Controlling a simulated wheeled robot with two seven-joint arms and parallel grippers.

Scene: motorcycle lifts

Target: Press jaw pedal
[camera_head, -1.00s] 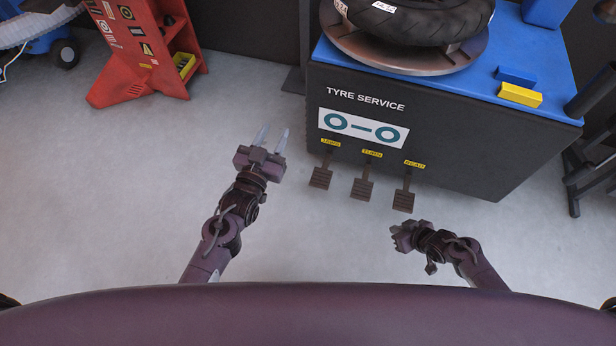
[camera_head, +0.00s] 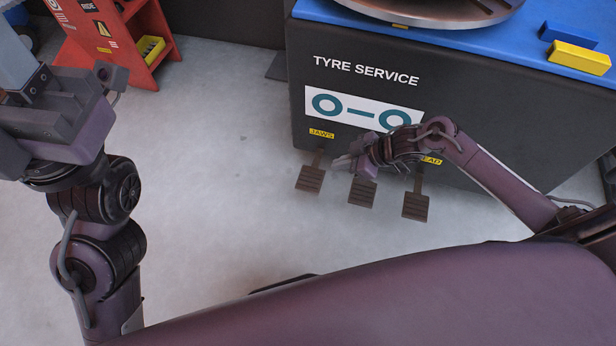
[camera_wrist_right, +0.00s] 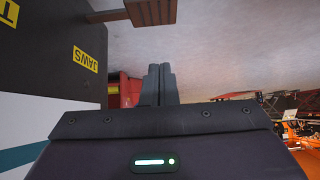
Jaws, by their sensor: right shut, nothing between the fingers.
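The jaws pedal (camera_head: 311,180) is the left one of three dark pedals at the foot of the black tyre machine, under a yellow JAWS label (camera_head: 321,134). My right gripper (camera_head: 341,165) is shut and empty. It points left, just right of the jaws pedal and near the top of the middle pedal. In the right wrist view the closed fingers (camera_wrist_right: 158,84) show beside the JAWS label (camera_wrist_right: 85,59), with a brown pedal (camera_wrist_right: 152,11) at the top edge; no contact is visible. My left gripper (camera_head: 40,100) is large at the left edge, its fingertips unclear.
The middle pedal (camera_head: 362,191) is partly under my right gripper, and the right pedal (camera_head: 415,206) stands beside it. A red stand (camera_head: 110,45) is at the upper left. The grey floor (camera_head: 220,170) left of the pedals is clear.

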